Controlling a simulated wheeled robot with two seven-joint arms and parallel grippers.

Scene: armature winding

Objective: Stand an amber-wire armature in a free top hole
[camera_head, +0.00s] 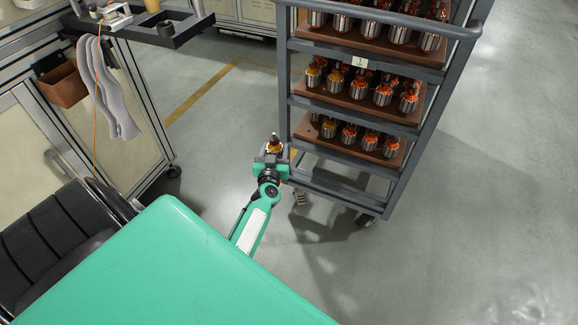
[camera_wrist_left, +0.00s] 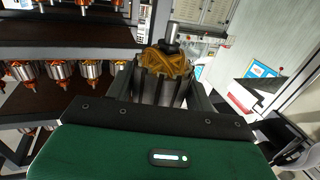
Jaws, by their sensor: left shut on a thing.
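My left gripper (camera_head: 272,156) is shut on an amber-wire armature (camera_head: 274,145), which stands roughly upright in it with its shaft pointing up. In the left wrist view this armature (camera_wrist_left: 168,63) shows its amber winding and grey slotted core, the lower part hidden by the gripper. The gripper is in front of the left side of a grey trolley (camera_head: 283,75), apart from the shelves. The trolley's upper brown board (camera_head: 318,33) carries several orange-wire armatures (camera_head: 370,28) and is partly cut off by the frame. I cannot make out a free hole. My right gripper is not in view.
The middle board (camera_head: 335,98) and lower board (camera_head: 345,143) hold several armatures, a few with more amber wire at the left. The trolley's posts and top handle (camera_head: 400,17) are obstacles. A workbench (camera_head: 120,120) and black chair (camera_head: 60,235) are at left. The floor at right is clear.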

